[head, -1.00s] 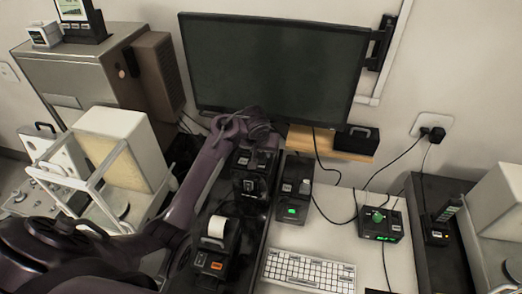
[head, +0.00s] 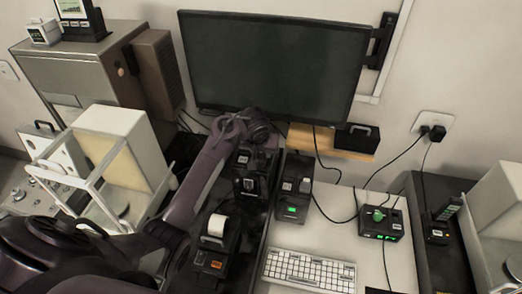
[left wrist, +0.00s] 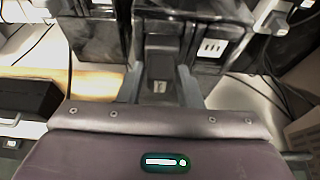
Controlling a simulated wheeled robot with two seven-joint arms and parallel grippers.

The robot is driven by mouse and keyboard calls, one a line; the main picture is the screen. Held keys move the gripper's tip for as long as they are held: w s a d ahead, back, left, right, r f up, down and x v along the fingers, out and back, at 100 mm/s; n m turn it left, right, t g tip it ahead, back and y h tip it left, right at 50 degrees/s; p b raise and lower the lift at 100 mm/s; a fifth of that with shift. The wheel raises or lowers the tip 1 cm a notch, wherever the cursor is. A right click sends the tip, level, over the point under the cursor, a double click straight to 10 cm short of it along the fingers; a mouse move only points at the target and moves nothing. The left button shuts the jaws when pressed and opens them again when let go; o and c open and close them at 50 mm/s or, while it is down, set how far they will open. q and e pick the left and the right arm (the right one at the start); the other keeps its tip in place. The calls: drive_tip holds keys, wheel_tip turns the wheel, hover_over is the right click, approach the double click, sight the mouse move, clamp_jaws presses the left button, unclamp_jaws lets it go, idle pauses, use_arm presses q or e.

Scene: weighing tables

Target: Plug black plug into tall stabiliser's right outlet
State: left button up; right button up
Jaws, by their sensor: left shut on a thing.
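My left gripper (left wrist: 160,85) is shut on a black plug (left wrist: 158,70), which shows between the fingers in the left wrist view. In the head view my left arm reaches over to a black stabiliser (head: 242,158) left of centre and partly covers it. The wrist view shows a glossy black housing (left wrist: 200,75) just beyond the plug, with a pale outlet (left wrist: 212,48) to the right of the fingers. The plug is close to the housing; I cannot tell whether its pins are in an outlet. My right gripper is not in view.
A second black unit (head: 296,168) with a green display stands just right. The monitor (head: 275,65) and shelf (head: 303,138) are behind. Cables cross the right tabletop.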

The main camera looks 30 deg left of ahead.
use_arm(q)
drive_tip(key=shift+f, duration=0.25)
drive_tip(key=o, duration=1.1)
drive_tip(key=shift+c, duration=0.2)
drive_tip(key=shift+o, duration=0.3)
drive_tip(key=o, duration=0.5)
drive_tip(key=shift+r, duration=0.1)
drive_tip(key=v, duration=0.7)
drive_tip(key=shift+r, duration=0.2)
drive_tip(key=shift+s+f, duration=0.1)
drive_tip(key=shift+s, duration=0.05)
